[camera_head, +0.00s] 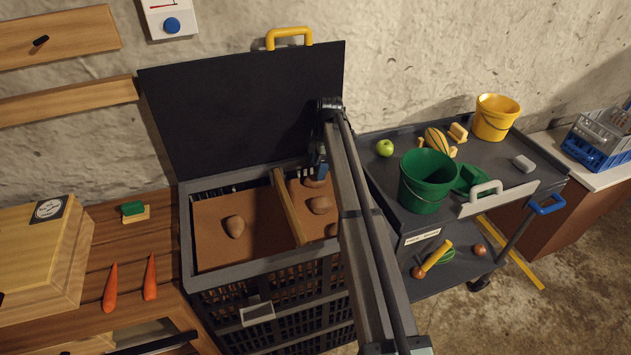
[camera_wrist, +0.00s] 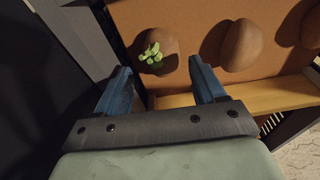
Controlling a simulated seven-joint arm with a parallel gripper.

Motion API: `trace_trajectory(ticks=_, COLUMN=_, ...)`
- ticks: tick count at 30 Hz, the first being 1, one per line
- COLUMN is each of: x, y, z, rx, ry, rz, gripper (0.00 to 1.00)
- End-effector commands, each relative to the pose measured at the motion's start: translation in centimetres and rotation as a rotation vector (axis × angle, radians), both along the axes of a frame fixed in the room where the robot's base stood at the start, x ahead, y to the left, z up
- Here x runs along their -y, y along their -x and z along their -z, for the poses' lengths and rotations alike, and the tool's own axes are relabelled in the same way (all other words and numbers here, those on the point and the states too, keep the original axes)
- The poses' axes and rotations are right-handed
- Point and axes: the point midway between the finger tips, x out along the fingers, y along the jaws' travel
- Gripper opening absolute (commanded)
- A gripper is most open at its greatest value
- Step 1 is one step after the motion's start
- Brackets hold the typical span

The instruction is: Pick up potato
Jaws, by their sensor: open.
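An open dark crate (camera_head: 187,240) has a brown inside floor split by a wooden divider (camera_head: 288,207), also in the wrist view (camera_wrist: 250,97). One brown potato (camera_head: 235,227) lies alone in the left compartment. Several lie in the right one, partly hidden by my arm. In the wrist view a potato with green sprouts (camera_wrist: 160,38) lies just beyond my fingertips, roughly centred between them. A plain potato (camera_wrist: 242,45) lies to its right, and another (camera_wrist: 313,26) is cut by the frame edge. My gripper (camera_wrist: 162,75) is open and empty, over the right compartment's back end (camera_head: 318,172).
The raised black lid (camera_head: 240,105) stands behind the crate, close to my gripper. A trolley on the right carries a green bucket (camera_head: 427,182) and a yellow bucket (camera_head: 494,118). A wooden bench on the left holds carrots (camera_head: 111,288) and a wooden box (camera_head: 35,255).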

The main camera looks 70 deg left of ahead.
Motion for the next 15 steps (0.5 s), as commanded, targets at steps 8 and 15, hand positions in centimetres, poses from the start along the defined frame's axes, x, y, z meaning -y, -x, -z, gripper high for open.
trace_trajectory(ticks=8, x=0.4, y=0.7, z=2.9, rx=0.0, ry=0.001, rz=0.0, gripper=0.69)
trace_trajectory(ticks=15, x=0.2, y=1.0, z=4.8, rx=0.0, ry=-0.001, rz=0.0, gripper=0.69)
